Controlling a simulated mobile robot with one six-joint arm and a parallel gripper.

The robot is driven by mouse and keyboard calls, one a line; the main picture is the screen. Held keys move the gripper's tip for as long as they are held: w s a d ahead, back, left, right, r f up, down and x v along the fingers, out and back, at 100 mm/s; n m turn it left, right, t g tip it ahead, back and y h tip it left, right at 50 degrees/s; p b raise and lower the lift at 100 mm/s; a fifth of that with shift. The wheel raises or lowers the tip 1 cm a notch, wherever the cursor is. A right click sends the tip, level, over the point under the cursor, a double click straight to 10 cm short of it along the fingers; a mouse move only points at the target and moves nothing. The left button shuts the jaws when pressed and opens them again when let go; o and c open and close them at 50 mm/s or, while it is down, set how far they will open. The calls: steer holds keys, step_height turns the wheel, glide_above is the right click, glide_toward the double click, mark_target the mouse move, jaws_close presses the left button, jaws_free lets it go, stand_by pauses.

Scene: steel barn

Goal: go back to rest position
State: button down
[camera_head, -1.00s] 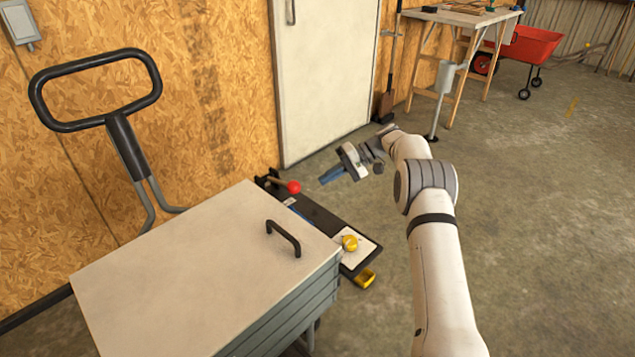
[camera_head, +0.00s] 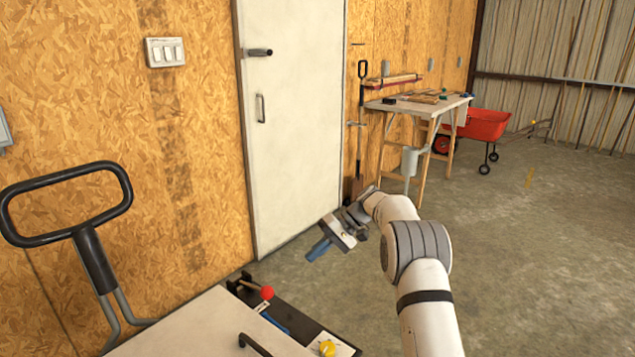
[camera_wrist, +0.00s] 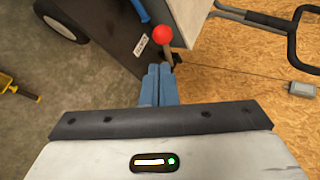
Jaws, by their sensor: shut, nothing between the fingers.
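My gripper (camera_head: 317,250) has blue fingers and hangs in the air at the middle of the head view, on my white and grey arm. The fingers are pressed together with nothing between them. They also show in the wrist view (camera_wrist: 159,84), pointing toward a dark shelf or tray with a red ball knob (camera_wrist: 162,36). In the head view my gripper is above and to the right of that red knob (camera_head: 267,293), apart from it.
A cart with a pale top (camera_head: 190,325) and black handle (camera_head: 68,182) stands at lower left. A yellow tape measure (camera_head: 327,348) lies at the bottom. A white door (camera_head: 290,130) stands behind.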

steer(key=s+d+r+m+t+h+p, duration=0.1)
steer(key=s+d+r+t+h+p, duration=0.2)
steer(key=s+r, duration=0.65)
steer(key=s+d+r+m+h+p, duration=0.1)
steer(key=s+d+r+h+p, duration=0.1)
steer(key=s+d+r+p, duration=0.55)
steer(key=s+d+r+t+h+p, duration=0.1)
steer(key=s+d+r+h+p, duration=0.1)
steer(key=s, duration=0.9)
steer(key=s+d+r+m+t+h+p, duration=0.1)
steer(key=s+d+r+t+h+p, duration=0.1)
steer(key=s, duration=1)
steer(key=shift+s+d+r+h+p, duration=0.15)
steer(key=shift+d+r+h+p, duration=0.25)
steer(key=shift+d+r+p, duration=1)
steer(key=shift+a+r+b, duration=0.35)
steer(key=shift+a+r, duration=0.05)
steer(key=shift+a, duration=0.1)
